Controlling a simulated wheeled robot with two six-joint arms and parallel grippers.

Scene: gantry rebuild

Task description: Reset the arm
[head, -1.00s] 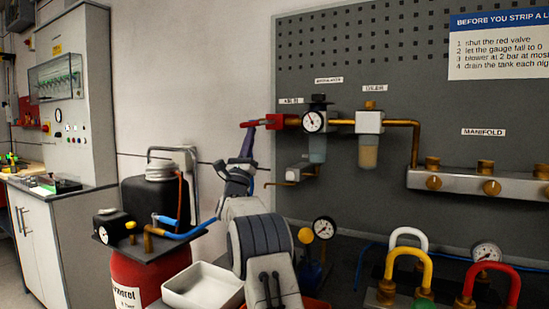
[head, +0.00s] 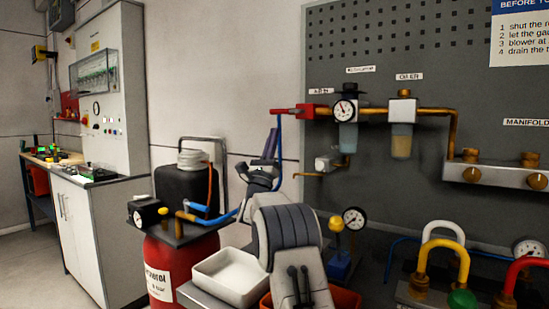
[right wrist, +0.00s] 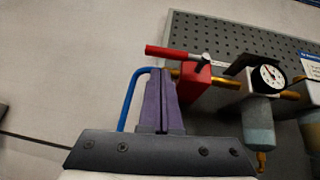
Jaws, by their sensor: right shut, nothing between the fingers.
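My right gripper (head: 272,144) is in the middle of the head view, its purple fingers pointing up. The fingers are together with nothing between them, as the right wrist view also shows (right wrist: 158,102). The red valve (head: 318,112) with its red handle is on the grey board, up and right of the fingertips. A blue hose (right wrist: 128,103) bends behind the fingers. My left gripper is not in view.
The compressor's red tank (head: 180,262) and a white tray (head: 228,276) stand left of my right arm. A yellow-knobbed gauge unit (head: 338,250) and coloured hose loops (head: 460,258) are on the right. The wall left of the board is bare.

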